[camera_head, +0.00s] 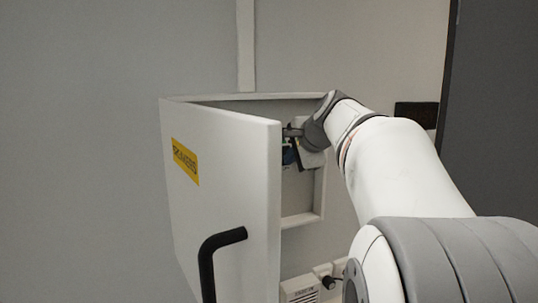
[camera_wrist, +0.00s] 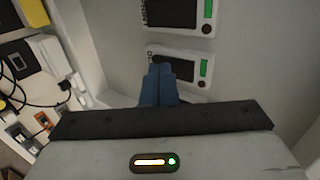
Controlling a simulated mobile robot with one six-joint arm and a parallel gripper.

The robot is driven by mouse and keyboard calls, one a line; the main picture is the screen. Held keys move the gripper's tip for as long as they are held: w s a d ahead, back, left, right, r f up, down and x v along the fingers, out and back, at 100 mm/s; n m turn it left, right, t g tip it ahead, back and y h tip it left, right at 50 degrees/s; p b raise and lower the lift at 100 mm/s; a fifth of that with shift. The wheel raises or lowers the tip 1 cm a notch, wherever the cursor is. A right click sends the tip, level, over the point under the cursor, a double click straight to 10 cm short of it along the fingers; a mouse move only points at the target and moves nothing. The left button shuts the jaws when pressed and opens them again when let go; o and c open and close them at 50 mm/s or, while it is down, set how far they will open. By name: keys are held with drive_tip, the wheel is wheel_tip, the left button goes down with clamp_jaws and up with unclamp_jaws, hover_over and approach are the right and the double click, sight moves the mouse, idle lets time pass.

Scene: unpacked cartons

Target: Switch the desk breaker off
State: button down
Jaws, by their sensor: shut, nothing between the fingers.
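The breaker cabinet (camera_head: 308,217) is on the wall with its door (camera_head: 225,180) swung open. The door has a yellow label and a black handle (camera_head: 222,240). In the wrist view two breakers show: a nearer breaker (camera_wrist: 206,72) and a farther breaker (camera_wrist: 180,30), each with a dark recess, a green patch and a reddish-brown dot. I cannot read which is the desk breaker. My gripper (camera_wrist: 160,72) is shut and empty, its blue fingertips in front of the nearer breaker's dark recess, hiding part of it. Contact is unclear. In the head view my gripper (camera_head: 290,154) is inside the cabinet, partly hidden.
The open door stands left of my arm, close to it. Below the cabinet are a white box (camera_head: 300,290) and a plug with a black cable (camera_head: 329,282). The wrist view shows cables (camera_wrist: 15,95) and sockets at the left. A dark panel (camera_head: 495,110) stands at the right.

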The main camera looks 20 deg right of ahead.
drive_tip(key=shift+w+r+p, duration=0.1)
drive_tip(key=shift+r+p, duration=0.2)
drive_tip(key=shift+r, duration=0.5)
idle(0.4)
drive_tip(key=s+f+b+v, duration=0.1)
drive_tip(key=b+v, duration=0.1)
drive_tip(key=v, duration=1.1)
drive_tip(key=shift+s+f, duration=0.15)
drive_tip(key=shift+s, duration=0.15)
